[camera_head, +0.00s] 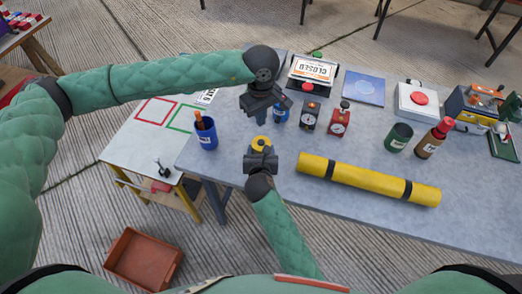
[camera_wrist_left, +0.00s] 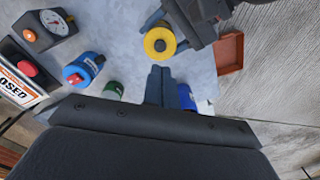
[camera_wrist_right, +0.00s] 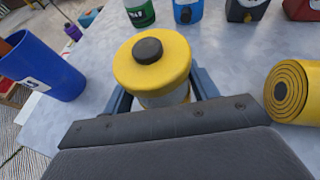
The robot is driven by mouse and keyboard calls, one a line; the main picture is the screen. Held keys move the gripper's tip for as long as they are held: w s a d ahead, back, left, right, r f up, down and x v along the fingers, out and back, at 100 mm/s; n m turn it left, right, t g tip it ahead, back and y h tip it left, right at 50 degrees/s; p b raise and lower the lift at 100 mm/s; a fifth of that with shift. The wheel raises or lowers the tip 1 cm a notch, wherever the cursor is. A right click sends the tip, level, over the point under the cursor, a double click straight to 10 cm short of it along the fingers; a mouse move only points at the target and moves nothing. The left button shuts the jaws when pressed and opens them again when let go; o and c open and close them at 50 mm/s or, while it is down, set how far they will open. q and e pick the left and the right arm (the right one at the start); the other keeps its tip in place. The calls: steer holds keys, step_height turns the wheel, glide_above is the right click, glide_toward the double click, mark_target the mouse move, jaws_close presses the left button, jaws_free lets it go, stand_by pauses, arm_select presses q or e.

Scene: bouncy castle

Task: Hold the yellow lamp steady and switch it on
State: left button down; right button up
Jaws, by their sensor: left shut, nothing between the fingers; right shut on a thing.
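The yellow lamp (camera_head: 262,142) stands near the table's front edge in the head view. In the right wrist view the lamp (camera_wrist_right: 153,62) has a round yellow top with a dark button (camera_wrist_right: 148,50) and a pale body below. My right gripper (camera_head: 261,160) is shut on the lamp's body; its blue fingers (camera_wrist_right: 160,98) sit either side of it. The lamp also shows in the left wrist view (camera_wrist_left: 160,43), beyond my left fingertips. My left gripper (camera_head: 262,116) is shut and empty, apart from the lamp. Its closed fingers (camera_wrist_left: 160,72) point toward the lamp.
A blue cup (camera_head: 206,133) stands left of the lamp. A blue canister (camera_head: 280,113) stands close behind my left gripper. A black timer (camera_head: 309,118) and a red one (camera_head: 339,124) stand farther right. A yellow roll (camera_head: 368,179) lies right of the lamp.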

mark_target(257, 143)
arm_select(q)
steer(key=shift+d+f, duration=0.1)
steer(key=shift+s+a+f+n+t+h, duration=0.1)
steer(key=shift+a+f+n+t+h, duration=0.25)
steer(key=shift+f+n+h, duration=0.85)
steer(key=shift+a+f+n+t+h, duration=0.1)
steer(key=shift+f+n+t+h, duration=0.55)
steer(key=shift+f+h, duration=0.95)
steer(key=shift+s+a+f+n+t+h, duration=0.1)
steer(key=shift+a+f+n+t+h, duration=0.25)
steer(key=shift+f+n+h, duration=1)
